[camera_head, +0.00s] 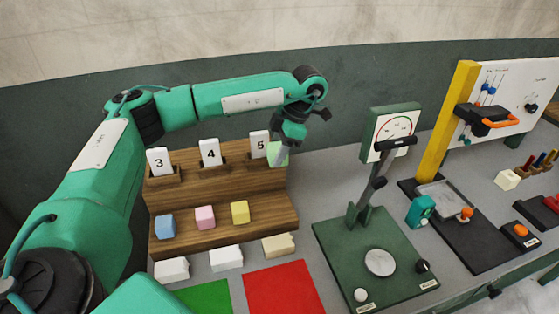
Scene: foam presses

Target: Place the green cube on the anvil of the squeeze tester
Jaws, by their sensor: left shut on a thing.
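Whether the cube still touches the shelf cannot be told. The squeeze tester (348,249) has a green base, a lever and a dial (393,128) at the back. Its round pale anvil (380,262) is bare. My right gripper is not in view.
The wooden stepped shelf (165,196) holds blue (165,226), pink (205,217) and yellow (240,212) cubes on its lower step. Red (283,291) and green (205,298) mats lie in front. A yellow post (452,115) and black-based device stand right of the tester.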

